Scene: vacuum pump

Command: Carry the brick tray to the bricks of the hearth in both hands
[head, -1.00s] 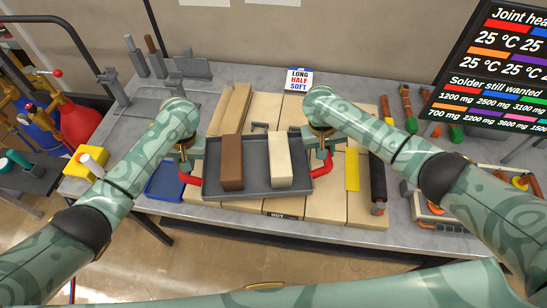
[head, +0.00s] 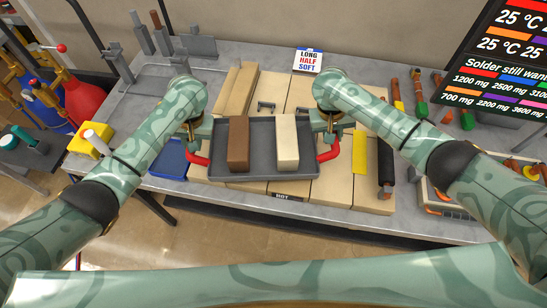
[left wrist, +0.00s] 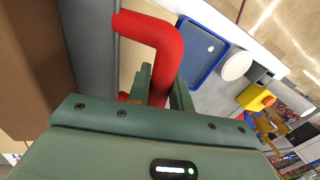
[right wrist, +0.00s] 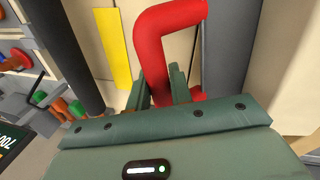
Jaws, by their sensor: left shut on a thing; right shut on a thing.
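The grey brick tray (head: 263,158) is over the cream bricks of the hearth (head: 333,186) in the head view. A brown brick (head: 239,145) and a cream brick (head: 287,142) lie in it. My left gripper (head: 192,142) is shut on the tray's left red handle (head: 197,160); this handle also shows in the left wrist view (left wrist: 165,45). My right gripper (head: 327,137) is shut on the right red handle (head: 330,152), which also shows in the right wrist view (right wrist: 158,50). The tray looks about level. I cannot tell whether its underside touches the hearth.
A yellow strip (head: 359,153) and a dark cylinder (head: 386,169) lie right of the tray. A blue tray (head: 170,158) and a yellow block (head: 90,141) are at the left. A small sign (head: 308,61) stands behind the hearth. The screen (head: 500,60) is at the right.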

